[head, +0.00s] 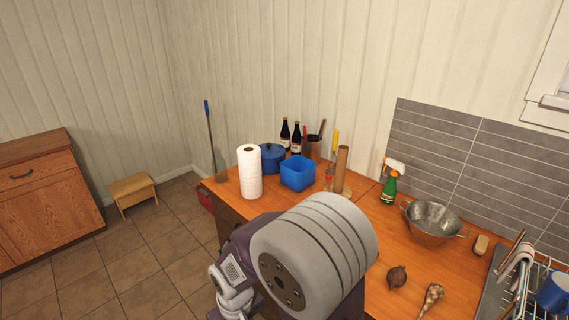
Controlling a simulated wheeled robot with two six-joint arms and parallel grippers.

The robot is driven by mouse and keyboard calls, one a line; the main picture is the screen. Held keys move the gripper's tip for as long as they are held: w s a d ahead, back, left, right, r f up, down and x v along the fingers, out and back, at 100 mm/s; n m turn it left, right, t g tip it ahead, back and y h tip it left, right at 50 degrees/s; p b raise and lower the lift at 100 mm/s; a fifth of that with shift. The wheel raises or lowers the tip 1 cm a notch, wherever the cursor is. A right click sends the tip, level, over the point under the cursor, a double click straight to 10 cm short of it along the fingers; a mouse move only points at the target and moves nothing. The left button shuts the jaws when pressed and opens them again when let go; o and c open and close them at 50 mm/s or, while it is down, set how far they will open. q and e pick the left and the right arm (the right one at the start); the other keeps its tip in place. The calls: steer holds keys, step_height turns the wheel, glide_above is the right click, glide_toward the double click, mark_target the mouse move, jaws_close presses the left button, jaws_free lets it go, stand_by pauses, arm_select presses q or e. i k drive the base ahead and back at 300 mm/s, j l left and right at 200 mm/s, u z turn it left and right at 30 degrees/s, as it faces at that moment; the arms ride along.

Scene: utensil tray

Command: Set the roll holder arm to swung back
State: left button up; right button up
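A tall brown cylinder (341,168) stands upright on the wooden counter (381,222), left of the green spray bottle, and looks like a roll holder's post or bare tube. A small wooden base shows at its foot. I cannot make out a separate holder arm or how it is turned. A white paper roll (249,172) stands upright at the counter's left end, apart from the cylinder. My own arm's large grey joint fills the lower middle and hides part of the counter. Neither gripper shows in the head view.
A blue square bin (297,173), a blue pot (272,158), dark bottles (296,139) and a utensil crock (312,149) crowd the back left. A green spray bottle (389,190), metal colander (433,221) and dish rack (545,287) stand right. Counter between cylinder and colander is partly clear.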

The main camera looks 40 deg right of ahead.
mark_target(328, 177)
steer(key=i+z, duration=0.25)
steer(key=i, duration=0.15)
steer(key=i+j+z, duration=0.55)
steer(key=i, duration=0.2)
steer(key=i+z, duration=0.15)
steer(key=z, duration=0.35)
steer(key=i+j+z, duration=0.15)
steer(key=z, duration=0.3)
steer(key=i+j+z, duration=0.1)
steer(key=z, duration=0.4)
steer(key=i+j+z, duration=0.15)
steer(key=z, duration=0.3)
steer(key=j+z, duration=0.3)
steer(key=z, duration=0.2)
steer(key=j+z, duration=0.25)
steer(key=z, duration=0.25)
steer(key=j+z, duration=0.25)
steer(key=z, duration=0.2)
steer(key=j+z, duration=0.9)
steer(key=i+l, duration=0.05)
